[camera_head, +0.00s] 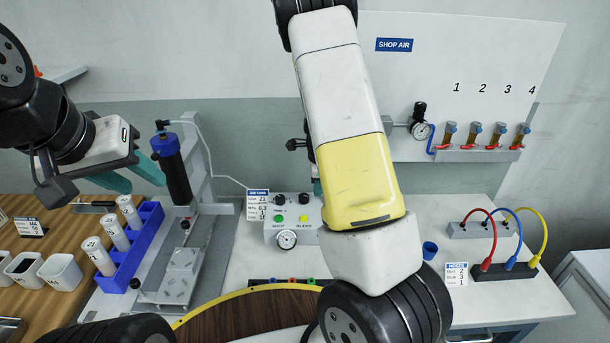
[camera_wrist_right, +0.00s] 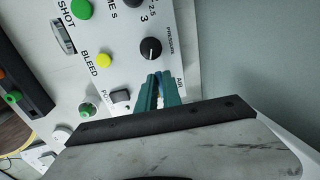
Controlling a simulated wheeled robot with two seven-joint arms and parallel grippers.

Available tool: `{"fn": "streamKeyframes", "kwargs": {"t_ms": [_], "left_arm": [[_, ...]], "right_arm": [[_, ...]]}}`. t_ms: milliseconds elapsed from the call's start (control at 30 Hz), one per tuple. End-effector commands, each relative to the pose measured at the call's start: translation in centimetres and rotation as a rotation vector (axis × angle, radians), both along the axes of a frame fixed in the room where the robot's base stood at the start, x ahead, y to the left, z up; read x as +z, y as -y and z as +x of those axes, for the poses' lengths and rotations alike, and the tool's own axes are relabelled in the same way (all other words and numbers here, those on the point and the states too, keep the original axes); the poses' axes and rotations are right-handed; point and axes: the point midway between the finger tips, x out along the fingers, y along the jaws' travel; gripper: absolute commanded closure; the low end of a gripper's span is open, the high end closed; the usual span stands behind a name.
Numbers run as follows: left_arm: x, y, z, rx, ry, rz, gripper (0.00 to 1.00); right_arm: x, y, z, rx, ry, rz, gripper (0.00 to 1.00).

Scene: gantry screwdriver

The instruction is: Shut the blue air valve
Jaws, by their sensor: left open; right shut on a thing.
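My right gripper (camera_wrist_right: 160,88) is at the edge of the control box (camera_wrist_right: 125,30), beside its "AIR" label. Its teal fingers are closed around a small part, apparently the blue air valve (camera_wrist_right: 160,101). Only a pale bluish sliver shows between the fingers, so I cannot tell which way the valve is turned. In the head view my right arm covers that end of the box (camera_head: 284,236), and only a bit of teal finger shows. My left gripper (camera_head: 133,174) is open and empty, left of a black cylinder with a blue top (camera_head: 172,165).
A gauge (camera_head: 421,130) and red-handled valves hang on the wall panel at right. Coloured cables (camera_head: 510,240) and a blue cup (camera_head: 430,250) are on the bench at right.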

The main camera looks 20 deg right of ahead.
Motion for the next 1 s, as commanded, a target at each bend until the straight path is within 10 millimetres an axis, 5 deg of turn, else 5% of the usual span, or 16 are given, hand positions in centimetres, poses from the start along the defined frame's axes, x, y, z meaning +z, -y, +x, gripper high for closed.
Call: {"fn": "streamKeyframes", "kwargs": {"t_ms": [533,567,633,1000], "left_arm": [[0.00,0.00,0.00,0.000,0.000,0.000,0.57],[0.00,0.00,0.00,0.000,0.000,0.000,0.57],[0.00,0.00,0.00,0.000,0.000,0.000,0.57],[0.00,0.00,0.00,0.000,0.000,0.000,0.57]], "right_arm": [[0.15,0.04,0.37,-0.019,0.008,-0.002,1.00],[0.15,0.04,0.37,-0.019,0.008,-0.002,0.85],[0.14,0.04,0.34,-0.019,0.007,-0.002,0.71],[0.35,0.02,0.16,-0.020,0.004,-0.001,0.69]]}}
